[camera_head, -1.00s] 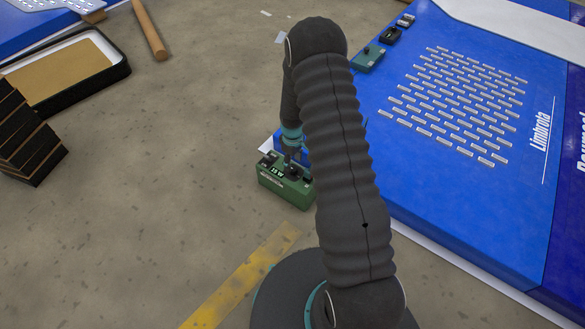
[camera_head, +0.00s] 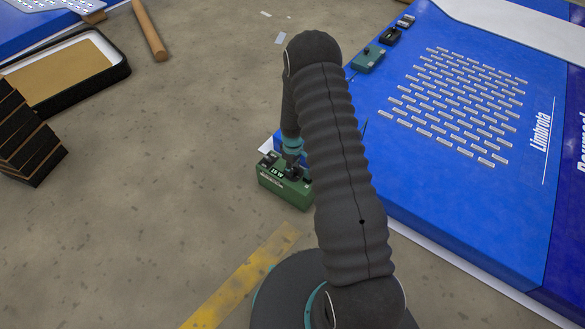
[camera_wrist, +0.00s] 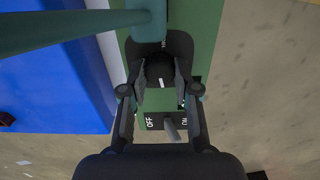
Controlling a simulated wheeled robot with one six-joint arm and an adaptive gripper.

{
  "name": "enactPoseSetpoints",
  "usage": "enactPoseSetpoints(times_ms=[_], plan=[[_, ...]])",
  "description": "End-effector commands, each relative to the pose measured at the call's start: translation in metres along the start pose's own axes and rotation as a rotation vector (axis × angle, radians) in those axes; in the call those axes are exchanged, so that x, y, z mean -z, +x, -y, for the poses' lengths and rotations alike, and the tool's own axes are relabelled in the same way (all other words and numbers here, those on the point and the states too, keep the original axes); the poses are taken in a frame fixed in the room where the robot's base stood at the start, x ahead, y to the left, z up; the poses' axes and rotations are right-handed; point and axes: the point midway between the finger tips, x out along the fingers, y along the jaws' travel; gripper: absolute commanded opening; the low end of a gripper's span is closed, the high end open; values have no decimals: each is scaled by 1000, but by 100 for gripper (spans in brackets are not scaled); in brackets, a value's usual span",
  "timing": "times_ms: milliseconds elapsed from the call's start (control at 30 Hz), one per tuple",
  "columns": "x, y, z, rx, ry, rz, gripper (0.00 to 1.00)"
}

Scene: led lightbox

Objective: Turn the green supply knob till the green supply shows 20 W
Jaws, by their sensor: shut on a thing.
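The green supply (camera_head: 284,191) is a green box on the floor by the blue panel. Its small lit display (camera_head: 277,173) seems to read 15 W, but the digits are tiny. In the wrist view, its green top (camera_wrist: 205,40) carries a round black knob (camera_wrist: 160,71) with a white pointer mark. My gripper (camera_wrist: 161,88) is shut on the knob, one finger on each side. It also shows in the head view (camera_head: 292,163), reaching down onto the box from above. A toggle switch (camera_wrist: 171,128) with OFF and ON labels sits beside the knob.
The blue panel (camera_head: 400,160) with rows of small light strips lies at the right. Another teal-green box (camera_head: 368,58) and black devices (camera_head: 390,36) stand along its edge. A black-rimmed tray (camera_head: 122,72) and stacked dark blocks (camera_head: 30,150) are at left. Floor between is clear.

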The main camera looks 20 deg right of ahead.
Motion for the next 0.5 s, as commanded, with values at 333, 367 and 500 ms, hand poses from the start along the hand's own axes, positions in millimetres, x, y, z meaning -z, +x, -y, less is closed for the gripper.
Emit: enactPoseSetpoints(times_ms=[333, 367, 500], plan=[[0, 1, 1, 1, 74, 1, 0], [0, 2, 0, 1, 91, 1, 0], [0, 2, 0, 1, 186, 1, 0]])
